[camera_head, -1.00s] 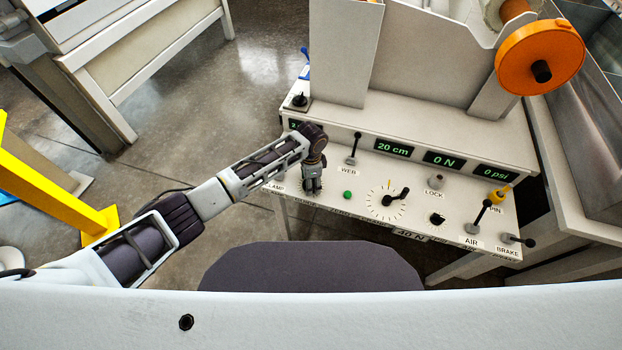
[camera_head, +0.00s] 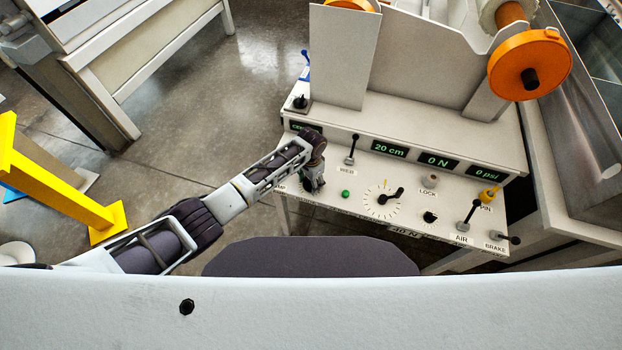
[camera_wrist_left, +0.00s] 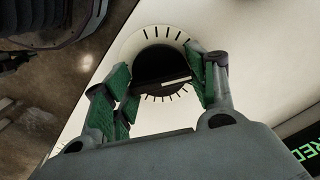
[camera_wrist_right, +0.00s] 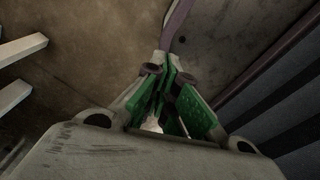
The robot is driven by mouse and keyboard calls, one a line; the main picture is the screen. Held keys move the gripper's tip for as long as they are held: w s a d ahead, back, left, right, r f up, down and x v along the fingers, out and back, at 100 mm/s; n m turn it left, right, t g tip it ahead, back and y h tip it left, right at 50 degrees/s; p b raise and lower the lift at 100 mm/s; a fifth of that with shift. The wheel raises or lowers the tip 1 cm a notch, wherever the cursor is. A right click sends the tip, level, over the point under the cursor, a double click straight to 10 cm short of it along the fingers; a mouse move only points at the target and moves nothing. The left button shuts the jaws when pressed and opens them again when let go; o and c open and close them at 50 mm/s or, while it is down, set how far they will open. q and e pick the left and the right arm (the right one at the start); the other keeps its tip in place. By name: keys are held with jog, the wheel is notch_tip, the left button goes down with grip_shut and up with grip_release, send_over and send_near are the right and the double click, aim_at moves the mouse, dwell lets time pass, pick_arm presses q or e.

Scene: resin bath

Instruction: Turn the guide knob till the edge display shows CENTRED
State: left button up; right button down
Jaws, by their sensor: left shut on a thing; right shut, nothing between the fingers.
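The guide knob (camera_wrist_left: 155,62) is a round black knob with a white pointer line, set in a ring of black tick marks. My left gripper (camera_wrist_left: 162,74) is shut on it, with green pads on its sides. In the head view my left gripper (camera_head: 313,181) reaches down to the panel's left end and hides most of the knob. The edge display (camera_head: 305,127) is partly covered by my arm; green letters at its left look like "CEN". In the left wrist view the display (camera_wrist_left: 308,150) shows "RED". My right gripper (camera_wrist_right: 168,78) is shut and empty above the floor.
The panel (camera_head: 345,212) also carries a green button (camera_head: 345,194), a dial (camera_head: 383,198), a WEB lever (camera_head: 351,148), and AIR (camera_head: 469,214) and BRAKE (camera_head: 505,238) levers. Other displays read 20 cm, 0 N and 0 psi. A yellow post (camera_head: 60,190) stands at left.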

pick_arm(q)
jog(key=shift+r+n, duration=0.1)
jog(key=shift+n, duration=0.2)
pick_arm(e)
jog(key=shift+s+a+r, duration=0.1)
jog(key=shift+a+r, duration=0.25)
jog(key=shift+a, duration=0.45)
pick_arm(q)
jog(key=o, duration=1)
jog(key=shift+r, duration=5.95)
pick_arm(e)
jog(key=shift+d, duration=0.4)
pick_arm(q)
jog(key=shift+s+f, duration=0.1)
